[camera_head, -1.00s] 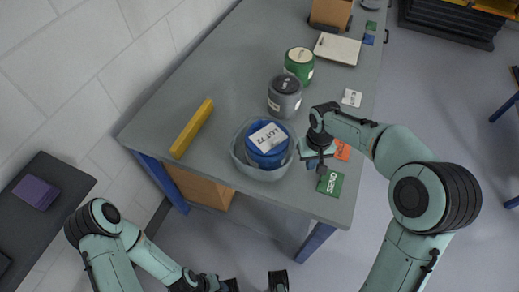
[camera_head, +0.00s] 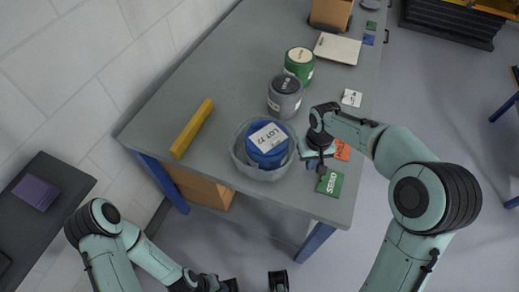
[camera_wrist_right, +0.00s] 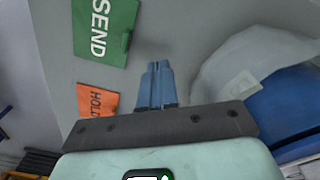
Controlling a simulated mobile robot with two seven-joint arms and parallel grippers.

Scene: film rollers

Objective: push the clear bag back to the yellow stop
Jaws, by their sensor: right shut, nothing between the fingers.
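The clear bag (camera_head: 239,161) stands on the grey table around a blue drum with a white LOT 77 label (camera_head: 268,138). In the right wrist view the bag (camera_wrist_right: 222,72) is at the right, beside my fingers. The yellow stop (camera_head: 192,129) is a bar lying on the table left of the bag, with bare table between them. My right gripper (camera_head: 312,164) is shut and empty, low at the bag's right side; its blue fingers also show in the wrist view (camera_wrist_right: 156,84). I cannot tell whether they touch the bag. My left arm (camera_head: 150,258) is at the lower left, its gripper mostly cut off.
A green SEND card (camera_head: 329,183) and an orange HOLD card (camera_head: 342,150) lie right of the bag near the table edge. A grey drum (camera_head: 285,98) and a green drum (camera_head: 299,64) stand behind it. A pale board (camera_head: 338,48) and a cardboard box (camera_head: 330,13) are farther back.

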